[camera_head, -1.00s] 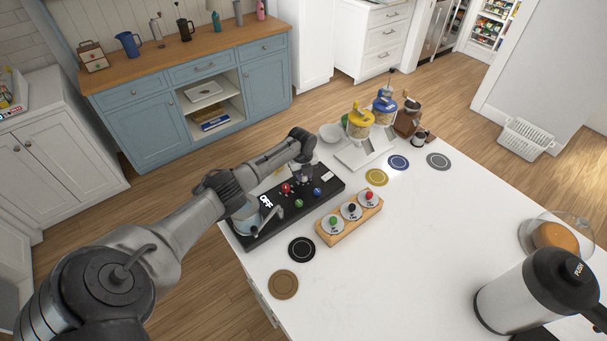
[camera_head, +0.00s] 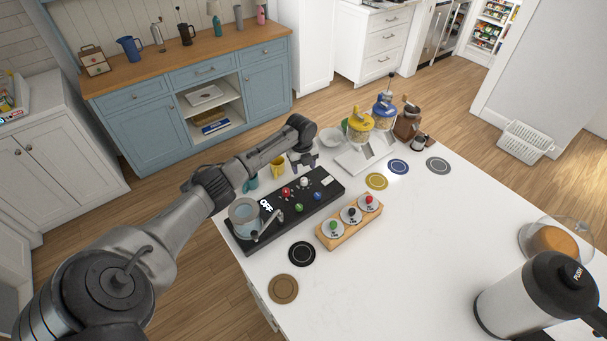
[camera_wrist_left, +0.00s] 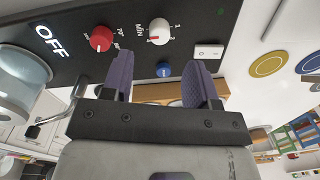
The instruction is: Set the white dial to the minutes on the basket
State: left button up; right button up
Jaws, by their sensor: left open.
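The white dial (camera_head: 304,182) stands on the black panel (camera_head: 330,186), beside a red dial (camera_head: 286,192). In the left wrist view the white dial (camera_wrist_left: 159,30) has a red mark low on its face, with "Min" and small numbers around it. My left gripper (camera_head: 303,160) is open and empty, above and behind the panel. Its fingertips (camera_wrist_left: 160,80) are apart from the white dial. The panel's display (camera_wrist_left: 52,42) reads OFF. A white basket (camera_head: 525,140) stands on the floor; I see no readable minutes on it. My right gripper is not in view.
A wooden block (camera_head: 347,229) with three labelled discs is in front. A yellow mug (camera_head: 277,167) is behind. The counter's middle is clear.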

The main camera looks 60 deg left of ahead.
aim_at(303, 180)
pick_arm(q)
notch_tip(303, 180, up, 7)
jog(key=shift+s, duration=0.15)
dwell(0.9)
